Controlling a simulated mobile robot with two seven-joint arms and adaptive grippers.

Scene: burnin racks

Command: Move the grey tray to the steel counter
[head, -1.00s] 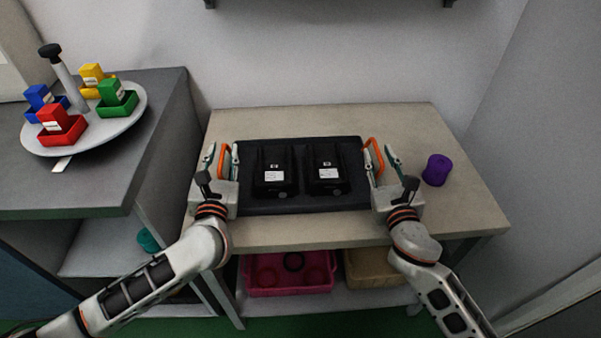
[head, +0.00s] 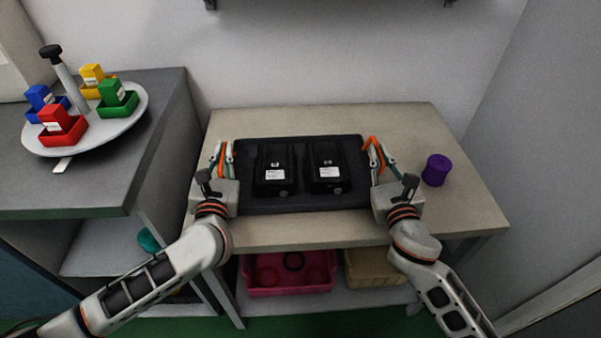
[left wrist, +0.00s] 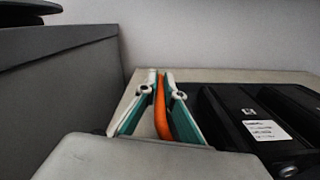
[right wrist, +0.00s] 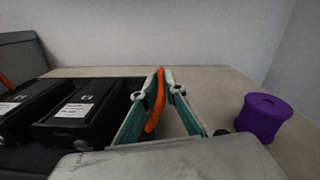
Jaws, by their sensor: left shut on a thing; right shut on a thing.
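The dark grey tray (head: 300,202) lies on the beige table (head: 400,120). It holds two black battery-like units with white labels, the left one (head: 275,168) and the right one (head: 327,165). Orange handles stand at the tray's left and right ends. My left gripper (head: 224,155) is shut on the left orange handle (left wrist: 161,108). My right gripper (head: 377,155) is shut on the right orange handle (right wrist: 156,103). In both wrist views the handle stands between the fingers. I cannot tell whether the tray touches the table or is slightly raised.
A grey counter (head: 165,100) at left bears a round turntable (head: 130,122) with several coloured blocks in small trays. A purple cylinder (head: 436,170) stands right of my right gripper. A pink bin (head: 290,290) and a tan bin (head: 375,268) sit on the shelf below.

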